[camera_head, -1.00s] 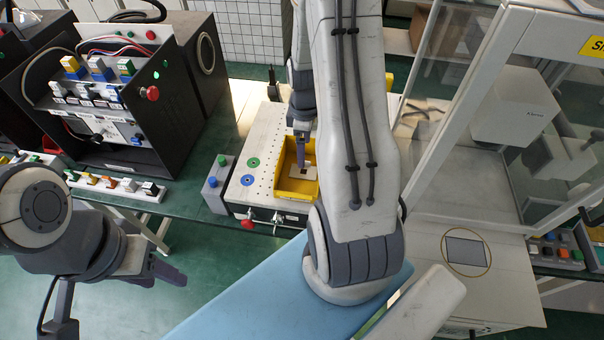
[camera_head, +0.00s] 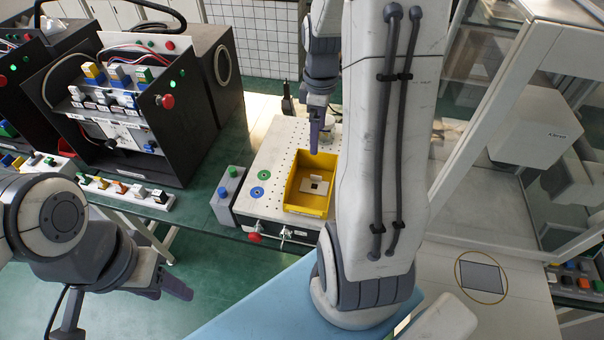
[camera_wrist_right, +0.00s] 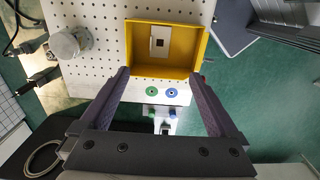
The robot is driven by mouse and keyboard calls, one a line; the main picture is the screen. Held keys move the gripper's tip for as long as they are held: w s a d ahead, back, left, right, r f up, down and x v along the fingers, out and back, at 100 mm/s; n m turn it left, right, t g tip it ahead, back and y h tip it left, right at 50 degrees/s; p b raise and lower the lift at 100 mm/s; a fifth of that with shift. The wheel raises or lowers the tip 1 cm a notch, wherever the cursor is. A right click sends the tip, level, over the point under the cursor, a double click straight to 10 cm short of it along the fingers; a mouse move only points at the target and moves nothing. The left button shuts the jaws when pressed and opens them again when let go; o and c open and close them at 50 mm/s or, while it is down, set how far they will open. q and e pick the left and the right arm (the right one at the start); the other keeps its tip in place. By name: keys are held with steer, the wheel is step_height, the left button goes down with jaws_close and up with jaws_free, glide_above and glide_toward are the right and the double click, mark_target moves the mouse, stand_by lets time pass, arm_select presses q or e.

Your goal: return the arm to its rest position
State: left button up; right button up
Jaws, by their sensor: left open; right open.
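My right arm (camera_head: 385,130) crosses the middle of the head view. Its gripper (camera_head: 318,135) is above the far edge of a yellow bin (camera_head: 295,197), clear of it. In the right wrist view the right gripper (camera_wrist_right: 160,78) is open with nothing between its fingers. A pale plate with a dark square (camera_head: 313,185) lies on the bin's floor; it also shows in the right wrist view (camera_wrist_right: 159,42). My left gripper (camera_head: 122,305) is open and empty at the lower left, over the green floor.
The bin stands on a white perforated board (camera_head: 275,165). A grey box with buttons (camera_head: 228,190) is beside the board. Black equipment housings (camera_head: 190,120) stand at the left. A glass-sided cabinet (camera_head: 500,110) rises close on the right of my right arm.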

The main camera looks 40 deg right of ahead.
steer(key=s+a+r+b, duration=0.2)
steer(key=a, duration=1.7)
steer(key=s+a+m+y, duration=0.1)
steer(key=s+a, duration=1)
steer(key=s, duration=0.3)
steer(key=shift+a+f+b, duration=0.35)
steer(key=shift+f+b, duration=0.1)
